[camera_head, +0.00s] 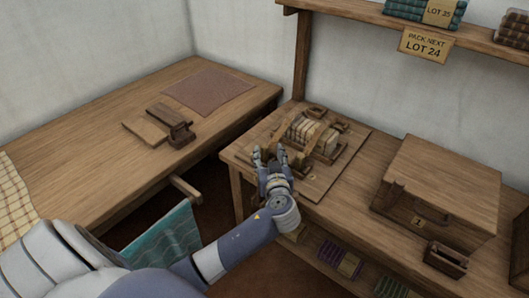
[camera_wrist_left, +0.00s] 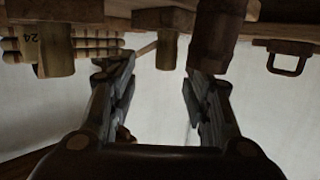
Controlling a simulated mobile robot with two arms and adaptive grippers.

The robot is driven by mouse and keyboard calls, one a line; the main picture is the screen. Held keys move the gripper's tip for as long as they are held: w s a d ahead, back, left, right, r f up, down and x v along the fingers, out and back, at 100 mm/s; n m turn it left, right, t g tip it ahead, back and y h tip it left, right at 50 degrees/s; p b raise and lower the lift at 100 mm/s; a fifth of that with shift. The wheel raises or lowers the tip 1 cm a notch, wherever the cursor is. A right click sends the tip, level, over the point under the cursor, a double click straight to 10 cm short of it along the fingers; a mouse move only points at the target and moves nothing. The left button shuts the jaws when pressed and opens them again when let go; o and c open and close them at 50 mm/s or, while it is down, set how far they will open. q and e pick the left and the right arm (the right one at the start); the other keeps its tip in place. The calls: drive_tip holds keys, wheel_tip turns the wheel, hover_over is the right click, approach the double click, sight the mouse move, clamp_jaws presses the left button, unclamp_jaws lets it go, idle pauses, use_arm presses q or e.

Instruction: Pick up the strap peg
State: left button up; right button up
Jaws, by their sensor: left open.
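A wooden press-like fixture (camera_head: 335,150) with upright posts and straps holds a pale bundle (camera_head: 308,131) on the board. I cannot pick out the strap peg for certain. In the left wrist view, a dark brown round peg (camera_wrist_left: 212,45) shows near one fingertip, and a lighter peg (camera_wrist_left: 168,50) shows beyond the gap between the fingers. My left gripper (camera_head: 270,157) is open, with its fingers at the near left side of the fixture. In the left wrist view, nothing is held in my left gripper (camera_wrist_left: 160,75). My right gripper is out of view.
A wooden chest (camera_head: 445,180) stands to the right on the same bench, with a small wooden holder (camera_head: 445,260) before it. A shelf (camera_head: 400,30) with a LOT 24 sign hangs above. The left table (camera_head: 90,160) holds a brown mat (camera_head: 208,92) and small wooden pieces (camera_head: 170,128).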

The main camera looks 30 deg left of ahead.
sight(265, 147)
use_arm(q)
drive_tip(key=x, duration=0.2)
drive_tip(key=p+x, duration=0.1)
drive_tip(key=x, duration=0.1)
drive_tip(key=shift+s+a+r, duration=0.15)
drive_tip(key=shift+a+r, duration=0.05)
drive_tip(key=shift+a, duration=0.15)
drive_tip(key=shift+w+a+f, duration=0.1)
drive_tip(key=shift+w+a, duration=0.15)
drive_tip(key=shift+w+a+f, duration=0.1)
drive_tip(key=shift+w+f, duration=0.05)
drive_tip(key=shift+w, duration=0.05)
drive_tip(key=c, duration=1)
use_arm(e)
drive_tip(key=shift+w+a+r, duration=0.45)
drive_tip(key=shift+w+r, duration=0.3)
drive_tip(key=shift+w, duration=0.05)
